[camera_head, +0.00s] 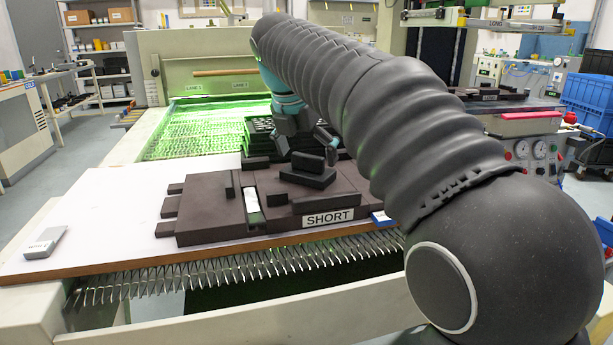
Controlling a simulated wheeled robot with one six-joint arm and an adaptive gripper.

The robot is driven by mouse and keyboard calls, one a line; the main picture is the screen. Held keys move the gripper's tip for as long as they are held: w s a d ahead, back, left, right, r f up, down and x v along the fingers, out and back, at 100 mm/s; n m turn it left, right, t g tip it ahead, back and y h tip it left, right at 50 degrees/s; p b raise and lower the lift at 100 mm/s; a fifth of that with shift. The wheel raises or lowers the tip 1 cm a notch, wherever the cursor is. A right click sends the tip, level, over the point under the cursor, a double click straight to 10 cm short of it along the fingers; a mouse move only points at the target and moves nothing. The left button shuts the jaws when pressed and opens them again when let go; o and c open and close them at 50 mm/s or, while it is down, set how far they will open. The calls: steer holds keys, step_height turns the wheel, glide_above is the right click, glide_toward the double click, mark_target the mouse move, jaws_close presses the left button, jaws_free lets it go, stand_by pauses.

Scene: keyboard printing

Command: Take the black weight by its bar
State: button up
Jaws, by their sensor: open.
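A black weight (307,178) lies on the dark fixture labelled SHORT (270,220). Its raised bar (308,162) stands up from a flat base and runs roughly left to right. My gripper (308,146) hangs from the teal wrist just above and behind the bar. It is open, with nothing seen between its fingers. The fingers look apart from the weight, but the exact gap in depth cannot be told. My dark sleeved arm hides the area to the right of the gripper.
The fixture sits on a white board (95,225) with several smaller black blocks around it. A grey box (45,243) lies at the board's left. The board's left part is mostly clear.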

mark_target(309, 155)
steer(key=shift+w+d+f, duration=0.1)
steer(key=shift+w+f, duration=0.05)
steer(key=shift+f, duration=0.25)
steer(key=shift+r, duration=0.1)
steer(key=c, duration=1.6)
steer(key=shift+r+p, duration=0.3)
steer(key=shift+r, duration=0.55)
step_height(309, 155, up, 3)
steer(key=shift+d+f+p, duration=0.1)
steer(key=shift+p, duration=0.35)
steer(key=s+d+r, duration=0.1)
steer(key=d+r, duration=0.5)
steer(key=d, duration=0.5)
steer(key=shift+s+d+r, duration=0.2)
steer(key=shift+s+r, duration=0.1)
steer(key=shift+s, duration=0.05)
